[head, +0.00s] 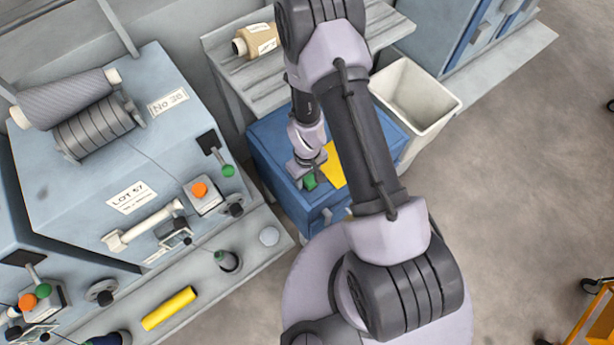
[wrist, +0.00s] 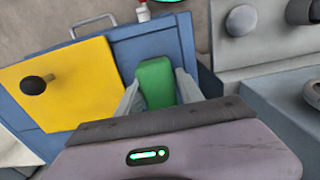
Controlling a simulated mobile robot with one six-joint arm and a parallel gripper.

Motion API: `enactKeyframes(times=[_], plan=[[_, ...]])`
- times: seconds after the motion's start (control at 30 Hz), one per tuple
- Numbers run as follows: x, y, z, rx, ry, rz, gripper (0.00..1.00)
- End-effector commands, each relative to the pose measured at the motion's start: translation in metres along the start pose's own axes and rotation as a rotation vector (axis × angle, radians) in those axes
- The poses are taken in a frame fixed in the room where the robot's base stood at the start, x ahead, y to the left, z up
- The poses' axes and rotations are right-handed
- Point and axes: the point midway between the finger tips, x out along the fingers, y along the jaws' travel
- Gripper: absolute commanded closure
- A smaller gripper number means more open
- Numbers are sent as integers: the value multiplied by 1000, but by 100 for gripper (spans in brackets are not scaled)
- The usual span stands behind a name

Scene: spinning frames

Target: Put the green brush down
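The green brush (head: 310,182) is at my gripper (head: 307,174) over the blue cabinet (head: 268,140) in the head view. In the wrist view the green brush (wrist: 155,82) sits between the two grey fingers of my gripper (wrist: 157,80), which close on its sides. The blue cabinet top (wrist: 190,38) lies beneath it. I cannot tell whether the brush touches that top. The brush's lower part is hidden by the gripper body.
A yellow panel (wrist: 85,75) with a black knob (wrist: 35,85) lies on the blue top beside the brush. A cream bin (head: 425,100) stands right of the cabinet. A grey bench with a cone (head: 256,40) is behind. A yellow roll (head: 168,308) lies on the left ledge.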

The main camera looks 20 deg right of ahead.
Motion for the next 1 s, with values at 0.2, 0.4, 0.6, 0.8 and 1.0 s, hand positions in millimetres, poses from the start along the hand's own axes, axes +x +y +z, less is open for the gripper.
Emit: enactKeyframes(times=[0.2,0.4,0.6,0.8,1.0], plan=[[2,0,1,0,-3,-1,41],[-10,0,1,0,-3,-1,41],[-71,0,0,-2,1,1,41],[-112,0,0,-1,1,1,41],[-156,3,-11,40,33,8,41]])
